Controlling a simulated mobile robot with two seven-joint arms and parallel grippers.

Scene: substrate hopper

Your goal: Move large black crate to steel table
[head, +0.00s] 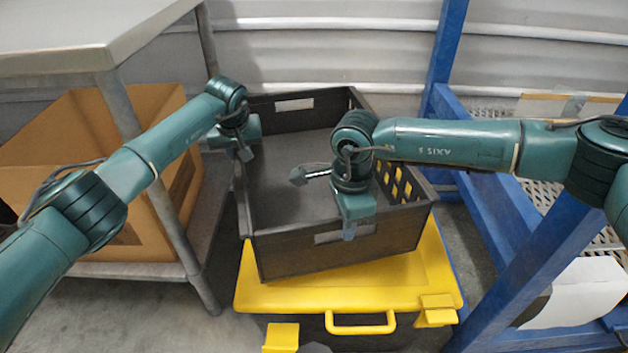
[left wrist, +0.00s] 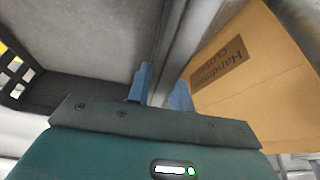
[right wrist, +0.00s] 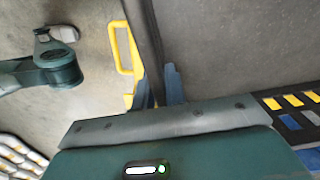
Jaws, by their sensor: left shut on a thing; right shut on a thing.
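The large black crate (head: 290,245) is in the middle of the head view, empty and open at the top, over a yellow lid. I cannot tell whether it rests on the lid or hangs just above it. My left gripper (head: 245,154) is shut on its left wall; its blue fingers (left wrist: 163,88) straddle the rim in the left wrist view. My right gripper (head: 350,228) is shut on its front wall, above the handle slot; its fingers (right wrist: 159,88) straddle that rim in the right wrist view. The steel table (head: 85,32) stands at the upper left, higher than the crate.
The yellow lid (head: 345,290) covers a dark box below. A cardboard box (head: 60,135) sits on the table's lower shelf; a table leg (head: 165,185) stands close left of the crate. A blue frame rack (head: 530,240) stands on the right. A corrugated metal wall (head: 330,55) is behind.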

